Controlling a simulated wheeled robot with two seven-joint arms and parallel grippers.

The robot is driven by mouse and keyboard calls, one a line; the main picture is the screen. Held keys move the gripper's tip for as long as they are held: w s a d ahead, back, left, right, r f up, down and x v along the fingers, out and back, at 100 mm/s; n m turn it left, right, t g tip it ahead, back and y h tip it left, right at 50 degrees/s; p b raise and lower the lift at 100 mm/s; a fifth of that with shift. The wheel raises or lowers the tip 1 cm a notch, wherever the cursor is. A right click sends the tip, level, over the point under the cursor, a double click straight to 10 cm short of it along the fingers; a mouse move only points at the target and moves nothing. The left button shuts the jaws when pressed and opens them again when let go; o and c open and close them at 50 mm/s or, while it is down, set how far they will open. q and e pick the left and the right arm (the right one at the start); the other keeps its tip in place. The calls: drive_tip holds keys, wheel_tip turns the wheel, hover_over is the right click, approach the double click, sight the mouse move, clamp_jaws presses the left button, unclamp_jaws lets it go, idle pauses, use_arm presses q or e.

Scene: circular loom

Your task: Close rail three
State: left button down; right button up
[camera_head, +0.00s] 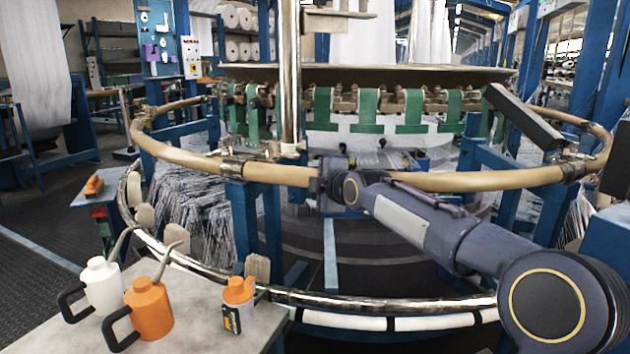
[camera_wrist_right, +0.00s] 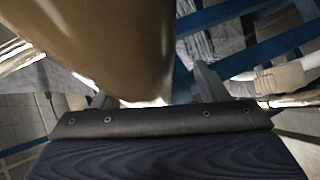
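A tan curved rail (camera_head: 440,182) runs around the loom in sections, with metal joints at the front left (camera_head: 233,167) and right (camera_head: 572,168). No number shows on it, so I cannot tell which section is rail three. My right arm comes in from the right, and its gripper (camera_head: 325,183) is at the front section, right of the left joint. In the right wrist view, the rail (camera_wrist_right: 95,40) is very close and covers most of the left finger. The right finger (camera_wrist_right: 207,82) stands apart from the rail, with a gap between. My left gripper is out of view.
A grey table (camera_head: 190,325) at the lower left holds a white oil can (camera_head: 103,285), an orange oil can (camera_head: 148,307) and an orange-and-black device (camera_head: 238,300). A silver lower hoop (camera_head: 380,301) and blue posts (camera_head: 244,220) stand below the rail.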

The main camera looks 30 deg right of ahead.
drive_tip(key=v, duration=0.7)
drive_tip(key=shift+s, duration=0.4)
drive_tip(key=shift+r, duration=0.15)
drive_tip(key=s+a+f+m+g+y, duration=0.1)
drive_tip(key=s+a+f+m+g, duration=0.25)
drive_tip(key=s+f+m, duration=0.55)
drive_tip(key=s+a+f+m+g+y, duration=0.25)
drive_tip(key=s+a+f, duration=0.4)
drive_tip(key=s, duration=0.65)
drive_tip(key=s+a+f+m+g, duration=0.3)
drive_tip(key=s+f+m, duration=0.3)
drive_tip(key=s+f, duration=0.45)
wheel_tip(320, 180, up, 33)
drive_tip(key=p, duration=3.2)
drive_tip(key=shift+s+d, duration=0.25)
drive_tip(key=shift+r, duration=0.1)
